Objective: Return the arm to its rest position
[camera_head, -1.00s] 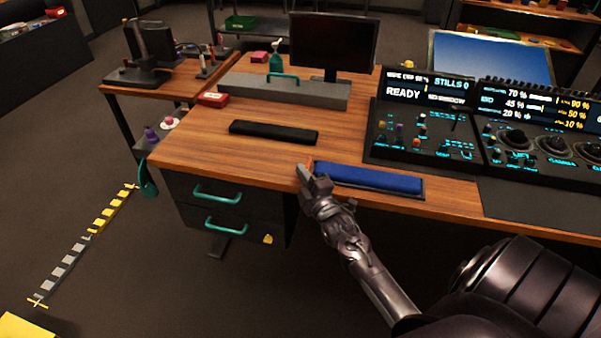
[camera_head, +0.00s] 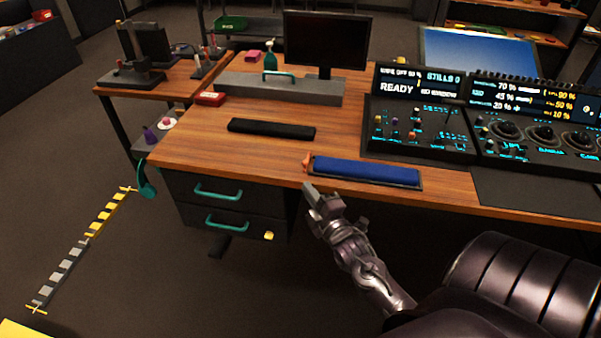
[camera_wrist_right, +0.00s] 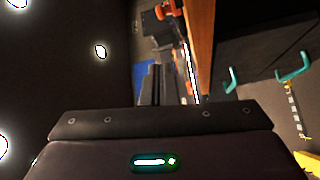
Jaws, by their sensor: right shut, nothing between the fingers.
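My right gripper (camera_head: 311,190) is shut and empty in the head view. It is in front of the desk's front edge, below the left end of a blue wrist pad (camera_head: 366,171) and apart from it. Its arm comes in from the lower right. In the right wrist view the closed fingers (camera_wrist_right: 153,88) show at the middle, with the desk's wooden edge (camera_wrist_right: 201,40) to their right. My left gripper is not in view. The trackball panel (camera_head: 540,135) is at the right of the desk, with lit screens.
Open floor (camera_head: 150,270) lies to the left and in front.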

